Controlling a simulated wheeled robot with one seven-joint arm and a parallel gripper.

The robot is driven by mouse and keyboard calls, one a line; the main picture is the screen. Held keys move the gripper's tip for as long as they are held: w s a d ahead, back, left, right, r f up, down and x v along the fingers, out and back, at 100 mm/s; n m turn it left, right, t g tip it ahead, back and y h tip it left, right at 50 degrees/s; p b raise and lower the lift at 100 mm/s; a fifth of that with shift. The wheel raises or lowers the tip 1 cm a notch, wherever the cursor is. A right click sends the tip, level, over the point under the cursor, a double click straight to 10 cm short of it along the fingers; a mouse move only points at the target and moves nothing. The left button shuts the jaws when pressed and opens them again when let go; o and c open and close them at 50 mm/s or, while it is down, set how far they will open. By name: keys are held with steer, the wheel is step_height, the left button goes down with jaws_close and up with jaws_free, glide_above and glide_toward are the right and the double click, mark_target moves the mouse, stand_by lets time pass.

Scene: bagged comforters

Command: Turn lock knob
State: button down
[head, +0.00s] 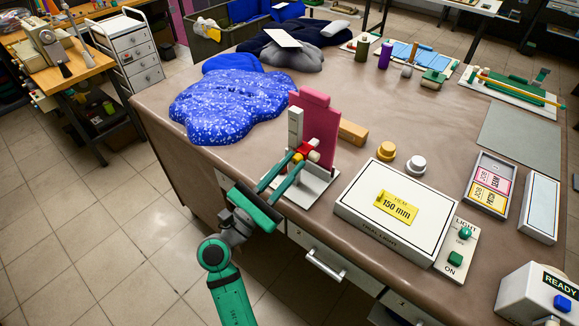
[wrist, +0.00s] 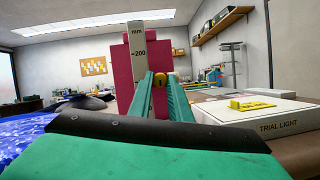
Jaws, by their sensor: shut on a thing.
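A pink upright block (head: 319,125) stands on a light base plate (head: 318,187) near the table's front edge. A white millimetre scale (head: 295,125) stands at its left; the wrist view shows the scale (wrist: 138,45) marked "mm" and 200.
A white trial light box (head: 370,222) with a yellow 150 mm label lies to the right. A speckled blue bag (head: 225,105) lies to the left. A wooden block (head: 352,131) and two round knobs stand behind the box.

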steer(key=m+g, duration=0.1)
steer(key=m, duration=0.2)
steer(key=m+g+h, duration=0.1)
steer(key=m, duration=0.2)
steer(key=m+g, duration=0.2)
steer(key=m, duration=0.1)
steer(key=shift+w+a+r+h, duration=0.15)
steer(key=shift+a+r+h, duration=0.05)
steer(key=shift+h, duration=0.2)
steer(key=m+g, duration=0.1)
steer(key=m, duration=0.3)
steer(key=shift+a+r+g, duration=0.1)
steer(key=shift+r+g, duration=0.05)
steer(key=shift+g, duration=0.25)
steer(key=m+g+y, duration=0.1)
steer(key=m, duration=0.3)
steer(key=shift+w+r, duration=0.1)
steer(key=shift+r, duration=0.05)
steer(key=m+y, duration=0.1)
steer(key=m, duration=0.1)
steer(key=m+g+y, duration=0.1)
steer(key=m, duration=0.2)
steer(key=shift+r+m, duration=0.2)
steer(key=shift+m, duration=0.1)
steer(key=m+y, duration=0.1)
steer(key=m, duration=0.1)
steer(key=m+y, duration=0.1)
steer(key=m, duration=0.1)
steer(key=shift+r+t+y, duration=0.2)
steer(key=shift+t+y, duration=0.1)
